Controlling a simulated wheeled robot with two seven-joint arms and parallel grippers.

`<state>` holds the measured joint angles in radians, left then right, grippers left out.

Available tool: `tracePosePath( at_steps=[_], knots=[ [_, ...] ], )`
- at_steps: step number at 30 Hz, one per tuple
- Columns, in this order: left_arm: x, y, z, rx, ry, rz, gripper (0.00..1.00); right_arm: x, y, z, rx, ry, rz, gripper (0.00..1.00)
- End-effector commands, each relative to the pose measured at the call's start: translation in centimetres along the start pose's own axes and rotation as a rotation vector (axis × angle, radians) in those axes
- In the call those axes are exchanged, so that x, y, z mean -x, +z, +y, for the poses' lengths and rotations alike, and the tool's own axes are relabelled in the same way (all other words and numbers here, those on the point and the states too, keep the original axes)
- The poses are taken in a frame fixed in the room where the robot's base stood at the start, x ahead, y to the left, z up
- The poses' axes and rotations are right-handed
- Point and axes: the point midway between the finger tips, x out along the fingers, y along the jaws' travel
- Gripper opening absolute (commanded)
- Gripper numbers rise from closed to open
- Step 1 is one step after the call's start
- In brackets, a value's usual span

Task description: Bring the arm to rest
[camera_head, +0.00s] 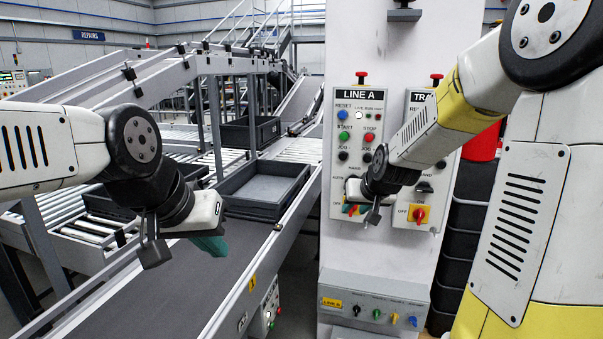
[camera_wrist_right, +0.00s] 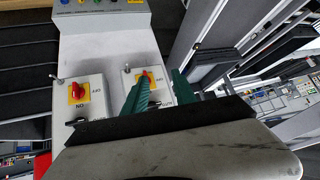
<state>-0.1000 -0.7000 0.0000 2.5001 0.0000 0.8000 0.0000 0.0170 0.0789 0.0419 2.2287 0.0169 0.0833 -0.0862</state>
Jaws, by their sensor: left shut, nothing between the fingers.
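My left gripper (camera_head: 212,246) hangs over the dark conveyor belt at the left in the head view, its teal fingers shut and empty. My right gripper (camera_head: 356,209) is in front of the lower part of the LINE A panel (camera_head: 345,100). In the right wrist view its two teal fingers (camera_wrist_right: 160,92) stand apart with a gap between them. A red and yellow rotary switch (camera_wrist_right: 146,78) shows behind that gap. I cannot tell whether the fingers touch it. In the head view the right gripper partly hides this switch.
A second panel (camera_head: 420,97) with a red and yellow switch (camera_head: 419,214) is right of LINE A. A lower box with small knobs (camera_head: 375,300) is below. A grey tray (camera_head: 250,205) sits on the conveyor (camera_head: 150,290). My right arm crosses close before the white column (camera_head: 385,55).

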Motion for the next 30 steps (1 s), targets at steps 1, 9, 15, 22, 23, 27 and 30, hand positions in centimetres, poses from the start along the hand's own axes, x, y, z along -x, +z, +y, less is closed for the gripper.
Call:
tracePosePath(
  at_steps=[1,9,15,22,23,27,30],
  knots=[
    [0.0,0.0,0.0,0.0,0.0,0.0,0.0,2.9,0.3,-0.5,0.003,-0.004,-0.006,0.33],
    [0.0,0.0,0.0,0.0,0.0,0.0,0.0,15.1,6.3,-2.2,0.002,-0.028,-0.106,0.33],
    [0.0,0.0,0.0,0.0,0.0,0.0,0.0,21.1,11.7,-2.8,-0.003,-0.042,-0.17,0.33],
    [0.0,0.0,0.0,0.0,0.0,0.0,0.0,23.4,14.8,-2.9,-0.007,-0.048,-0.207,0.33],
    [0.0,0.0,0.0,0.0,0.0,0.0,0.0,23.5,14.8,-2.9,-0.007,-0.049,-0.208,0.33],
    [0.0,0.0,0.0,0.0,0.0,0.0,0.0,23.5,14.8,-2.9,-0.007,-0.049,-0.208,0.33],
    [0.0,0.0,0.0,0.0,0.0,0.0,0.0,23.5,14.8,-2.9,-0.007,-0.049,-0.208,0.33]
  ],
)
